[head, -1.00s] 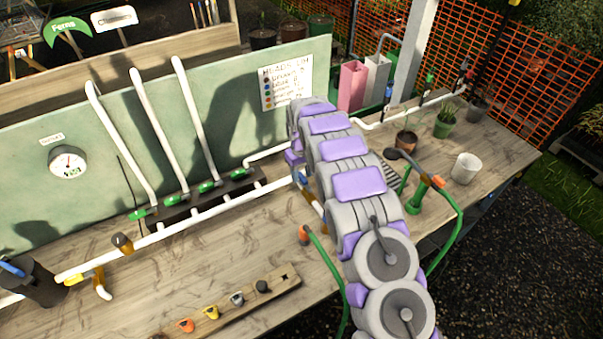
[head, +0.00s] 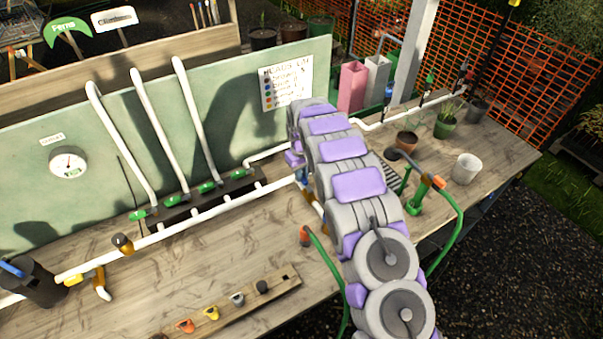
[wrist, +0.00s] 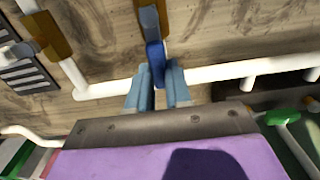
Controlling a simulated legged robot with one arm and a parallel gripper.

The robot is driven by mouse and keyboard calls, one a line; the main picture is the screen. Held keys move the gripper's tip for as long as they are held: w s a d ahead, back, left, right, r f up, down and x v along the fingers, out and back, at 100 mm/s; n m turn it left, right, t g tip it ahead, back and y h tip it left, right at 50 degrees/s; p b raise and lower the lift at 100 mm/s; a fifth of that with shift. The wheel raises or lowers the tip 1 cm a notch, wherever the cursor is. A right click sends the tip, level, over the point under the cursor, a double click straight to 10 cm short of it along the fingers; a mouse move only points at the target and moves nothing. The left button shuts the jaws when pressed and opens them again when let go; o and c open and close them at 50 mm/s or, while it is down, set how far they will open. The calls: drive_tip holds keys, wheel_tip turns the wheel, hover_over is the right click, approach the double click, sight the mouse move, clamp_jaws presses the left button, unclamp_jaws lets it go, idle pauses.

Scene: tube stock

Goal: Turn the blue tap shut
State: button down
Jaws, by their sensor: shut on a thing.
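The blue tap's handle (wrist: 155,56) sits between the two pale blue fingers of my gripper (wrist: 160,72) in the wrist view. The gripper is shut on it. The handle points from a grey and brass tap body (wrist: 151,20) back toward my gripper, roughly across the white pipe (wrist: 108,89). In the head view my arm hides most of this tap and the fingers. Only a small bit of blue shows beside my arm, at the right end of the long white pipe (head: 207,211).
Green-handled valves (head: 207,187) line the pipe manifold. A yellow tap (head: 76,280) and a brown tap (head: 122,243) are on the left. A rack of coloured knobs (head: 236,312) lies in front. A green hose (head: 325,259) and pots (head: 466,168) stand near my arm.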

idle(0.4)
drive_tip(key=d+m+p, duration=0.1)
drive_tip(key=d+m, duration=0.2)
drive_tip(key=m, duration=0.6)
drive_tip(key=s+d+m+p, duration=0.1)
drive_tip(key=d+m, duration=0.3)
drive_tip(key=m, duration=0.5)
drive_tip(key=shift+s+d+p, duration=0.2)
drive_tip(key=shift+d+p, duration=0.05)
drive_tip(key=shift+p, duration=0.3)
drive_tip(key=c, duration=1)
unclamp_jaws()
drive_tip(key=shift+a, duration=0.1)
drive_tip(key=shift+c, duration=0.2)
